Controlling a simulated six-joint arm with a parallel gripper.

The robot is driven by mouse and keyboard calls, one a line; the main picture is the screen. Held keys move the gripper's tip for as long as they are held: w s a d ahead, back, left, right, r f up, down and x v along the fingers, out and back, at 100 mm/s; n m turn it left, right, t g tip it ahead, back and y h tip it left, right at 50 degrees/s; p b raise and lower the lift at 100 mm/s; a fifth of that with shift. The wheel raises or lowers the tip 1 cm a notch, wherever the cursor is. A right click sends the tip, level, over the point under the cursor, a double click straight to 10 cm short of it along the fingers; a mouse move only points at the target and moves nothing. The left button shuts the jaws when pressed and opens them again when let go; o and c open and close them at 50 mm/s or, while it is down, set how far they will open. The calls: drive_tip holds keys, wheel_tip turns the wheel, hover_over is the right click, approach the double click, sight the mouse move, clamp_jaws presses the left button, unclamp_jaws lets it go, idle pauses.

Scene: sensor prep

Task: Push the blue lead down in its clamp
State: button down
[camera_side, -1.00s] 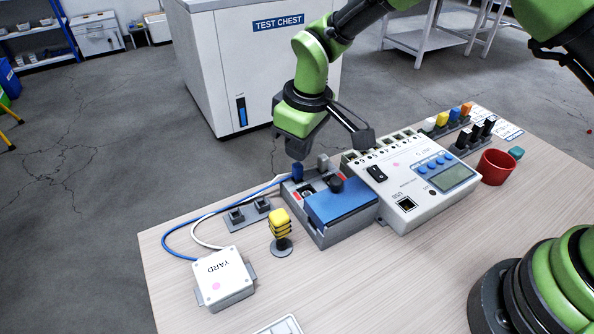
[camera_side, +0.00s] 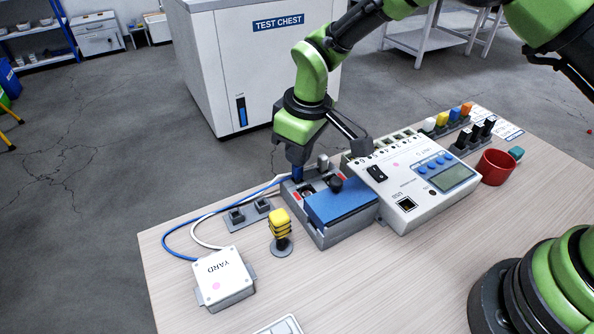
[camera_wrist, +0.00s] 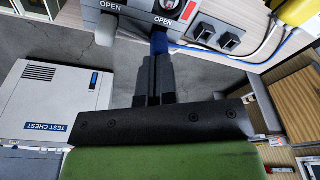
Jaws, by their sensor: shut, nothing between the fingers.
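The blue lead (camera_side: 297,174) stands at the back left of a grey clamp block (camera_side: 332,238), its blue cable running left to the white YARD box (camera_side: 224,277). My gripper (camera_side: 297,160) is shut and empty, pointing down with its fingertips at the top of the blue lead, seemingly touching it. In the wrist view the shut fingertips (camera_wrist: 155,62) meet the blue lead (camera_wrist: 159,42) next to the clamp's OPEN marking and red-marked lever (camera_wrist: 188,10). The grey-white lead (camera_side: 323,162) stands to its right. How deep the blue lead sits is hidden.
A white meter (camera_side: 412,190) stands right of the clamp block. A red cup (camera_side: 496,168) is farther right. The table's front left is mostly clear.

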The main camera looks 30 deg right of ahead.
drive_tip(key=shift+f, duration=0.45)
idle(0.3)
drive_tip(key=shift+r, duration=3.55)
wheel_tip(320, 180, up, 6)
drive_tip(key=m, duration=0.2)
hover_over(316, 181)
drive_tip(key=s+d+r+m+t+y, duration=0.1)
drive_tip(key=s+d+r+m+t, duration=0.1)
drive_tip(key=s+d+r, duration=0.5)
drive_tip(key=s+d+r+m+t, duration=0.1)
drive_tip(key=s+m, duration=0.2)
drive_tip(key=s, duration=0.4)
drive_tip(key=s+d+r+m+t, duration=0.2)
drive_tip(key=s+m, duration=0.1)
drive_tip(key=s, duration=0.5)
drive_tip(key=shift+s+r+t, duration=0.2)
drive_tip(key=shift+t, duration=0.1)
